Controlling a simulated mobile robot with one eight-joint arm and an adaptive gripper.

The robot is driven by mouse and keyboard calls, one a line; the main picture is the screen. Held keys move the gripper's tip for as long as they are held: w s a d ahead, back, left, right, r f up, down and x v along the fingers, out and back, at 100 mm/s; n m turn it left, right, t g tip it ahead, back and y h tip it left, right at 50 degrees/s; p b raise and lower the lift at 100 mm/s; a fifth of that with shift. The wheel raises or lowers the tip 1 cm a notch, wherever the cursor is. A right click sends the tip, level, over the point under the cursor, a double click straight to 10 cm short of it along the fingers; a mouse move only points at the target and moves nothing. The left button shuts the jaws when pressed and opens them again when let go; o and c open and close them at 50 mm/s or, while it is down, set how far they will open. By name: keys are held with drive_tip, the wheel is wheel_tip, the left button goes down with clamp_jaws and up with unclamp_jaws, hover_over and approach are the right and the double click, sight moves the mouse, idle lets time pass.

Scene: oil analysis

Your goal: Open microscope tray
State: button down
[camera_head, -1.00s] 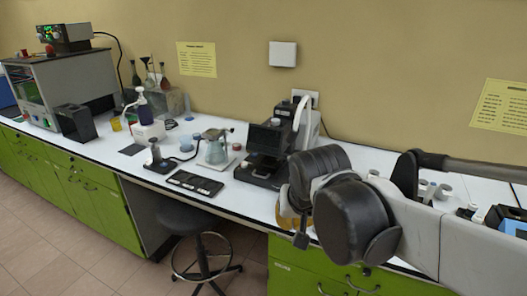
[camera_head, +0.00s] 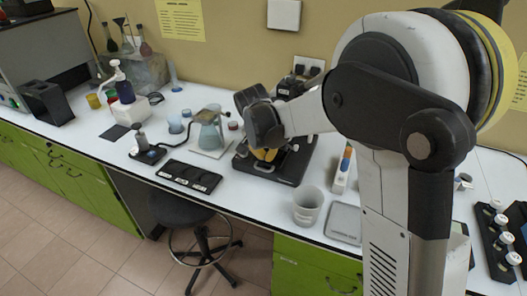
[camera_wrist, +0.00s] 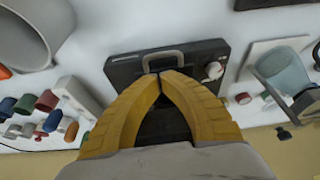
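The black microscope (camera_head: 288,172) stands on the white bench, its upper part mostly hidden behind my arm. In the wrist view its black base (camera_wrist: 125,70) shows with a grey loop handle (camera_wrist: 163,60) on its near edge and a pale knob (camera_wrist: 214,70) at the right. My gripper (camera_wrist: 160,77) has two yellow fingers whose tips meet just beside the handle. I see nothing held between them, and I cannot tell if they touch the handle. In the head view my gripper (camera_head: 265,157) is over the microscope base, partly covered by my wrist.
A glass flask on a stand (camera_head: 208,135) is left of the microscope. A black slide tray (camera_head: 188,176) lies at front left. A grey cup (camera_head: 307,206), a scale (camera_head: 344,222) and a rack of coloured vials (camera_head: 343,168) are to the right. A stool (camera_head: 178,208) stands below.

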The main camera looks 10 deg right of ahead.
sight(267, 164)
drive_tip(key=b+x, duration=0.1)
drive_tip(key=x, duration=0.3)
drive_tip(key=shift+w+f, duration=0.15)
drive_tip(key=shift+f, duration=0.15)
drive_tip(key=s+a, duration=0.2)
drive_tip(key=s, duration=0.1)
drive_tip(key=s+a, duration=0.2)
drive_tip(key=s, duration=0.1)
drive_tip(key=s+a, duration=0.2)
drive_tip(key=s, duration=0.1)
drive_tip(key=shift+s+a, duration=0.15)
drive_tip(key=shift+a, duration=0.15)
drive_tip(key=shift+r, duration=0.1)
